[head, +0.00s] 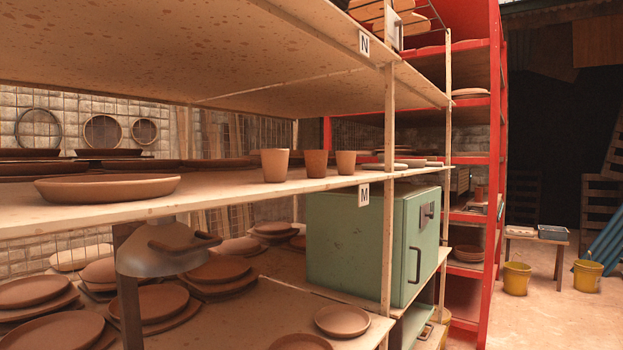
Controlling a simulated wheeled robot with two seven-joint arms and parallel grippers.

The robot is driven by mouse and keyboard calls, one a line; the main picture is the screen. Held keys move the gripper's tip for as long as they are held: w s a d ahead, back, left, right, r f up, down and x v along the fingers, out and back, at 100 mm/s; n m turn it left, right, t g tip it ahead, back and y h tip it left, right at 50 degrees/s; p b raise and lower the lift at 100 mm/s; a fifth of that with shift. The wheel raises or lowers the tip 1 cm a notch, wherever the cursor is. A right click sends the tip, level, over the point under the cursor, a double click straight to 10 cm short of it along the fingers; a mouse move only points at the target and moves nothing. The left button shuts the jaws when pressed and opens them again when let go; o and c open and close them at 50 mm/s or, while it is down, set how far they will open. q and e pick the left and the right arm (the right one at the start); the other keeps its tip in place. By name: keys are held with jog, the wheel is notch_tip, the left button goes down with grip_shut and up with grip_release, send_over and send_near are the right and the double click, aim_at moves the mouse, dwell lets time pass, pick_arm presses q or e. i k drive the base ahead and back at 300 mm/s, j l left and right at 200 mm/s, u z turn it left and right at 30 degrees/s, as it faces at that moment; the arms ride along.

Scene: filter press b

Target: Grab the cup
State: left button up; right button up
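Three plain terracotta cups stand upright in a row on the middle shelf: a left cup (275,166), a middle cup (316,164) and a right cup (346,164). They stand close to the shelf's front edge, with small gaps between them. My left gripper (207,241) appears as a grey body with dark parts, just below that shelf's front edge and left of the cups. It is apart from the cups, and its finger opening cannot be made out. My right gripper is not in view.
The middle shelf (240,188) also holds a wide clay dish (107,188) at the front left and several plates behind. A wooden post (388,130) stands right of the cups. A green cabinet (355,240) and several plates fill the level below. An upper shelf (230,55) hangs overhead.

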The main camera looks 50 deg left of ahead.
aim_at(317, 161)
jog(key=i+j, duration=0.1)
jog(key=i, duration=1.35)
